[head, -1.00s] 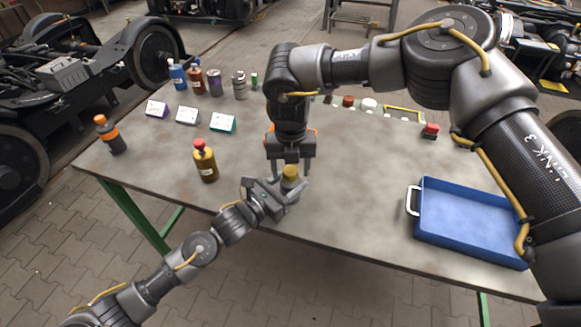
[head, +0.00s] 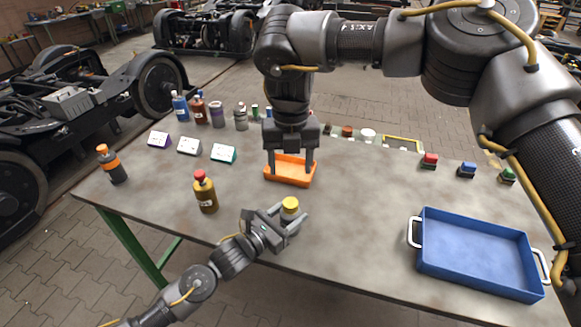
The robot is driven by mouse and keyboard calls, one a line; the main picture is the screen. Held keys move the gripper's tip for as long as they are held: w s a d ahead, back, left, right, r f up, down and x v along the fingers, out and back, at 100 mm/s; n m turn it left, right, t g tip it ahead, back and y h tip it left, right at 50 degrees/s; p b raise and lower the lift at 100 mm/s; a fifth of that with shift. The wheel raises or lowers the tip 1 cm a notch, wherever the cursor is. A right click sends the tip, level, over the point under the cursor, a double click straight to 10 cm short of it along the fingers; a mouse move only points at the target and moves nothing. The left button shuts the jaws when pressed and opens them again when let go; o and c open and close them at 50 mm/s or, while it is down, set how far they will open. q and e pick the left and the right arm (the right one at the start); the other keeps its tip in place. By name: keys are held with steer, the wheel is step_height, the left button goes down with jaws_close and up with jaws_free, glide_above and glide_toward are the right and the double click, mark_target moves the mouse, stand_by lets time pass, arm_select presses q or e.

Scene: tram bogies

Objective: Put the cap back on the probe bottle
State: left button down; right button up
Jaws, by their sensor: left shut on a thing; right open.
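My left gripper (head: 281,230) is shut on a small bottle near the table's front edge. The gripper's fingers hide most of its body. A yellow cap (head: 290,205) shows on top of this bottle and looks upright; I cannot tell how tightly it sits. My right gripper (head: 291,168) is open and empty, pointing down, behind and apart from the capped bottle. Its fingers appear in front of or over a shallow orange tray (head: 289,181).
A yellow-brown bottle with a red cap (head: 206,195) stands left of my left gripper. A dark bottle with an orange band (head: 113,167) stands far left. Several bottles and label cards line the back left. A blue tray (head: 480,283) lies right. The middle right is clear.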

arm_select(q)
steer(key=c, duration=0.5)
jaws_free()
steer(key=b+v, duration=0.2)
steer(key=v, duration=0.8)
steer(key=shift+s+a+b, duration=0.3)
